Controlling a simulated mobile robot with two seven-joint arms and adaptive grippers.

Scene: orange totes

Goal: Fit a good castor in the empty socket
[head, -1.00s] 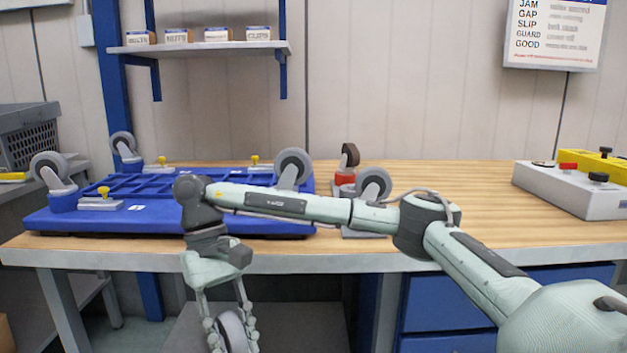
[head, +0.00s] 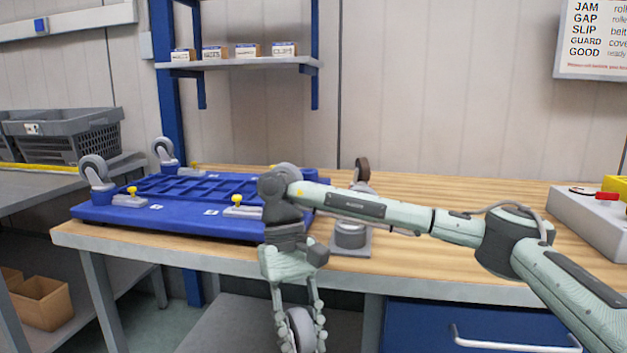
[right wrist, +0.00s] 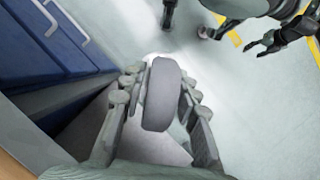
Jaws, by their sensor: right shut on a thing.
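My right gripper (head: 301,338) points down in front of the bench, shut on a castor with a grey wheel (head: 301,326). The wheel also shows between the fingers in the right wrist view (right wrist: 162,95). The blue dolly (head: 170,222) lies on the bench, with castors at its back left (head: 164,150) and front left (head: 94,170). Another wheel (head: 287,169) shows partly behind my right wrist. The dolly's front right corner is behind my arm, so I cannot see the socket there. A dark gripper, apparently my left (right wrist: 268,42), shows small with spread fingers in the right wrist view.
A grey stand (head: 350,242) and a dark-wheeled castor (head: 362,168) are right of the dolly, partly hidden by my arm. Yellow-knobbed clamps (head: 131,197) sit on the dolly. A grey control box (head: 590,215) stands far right.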

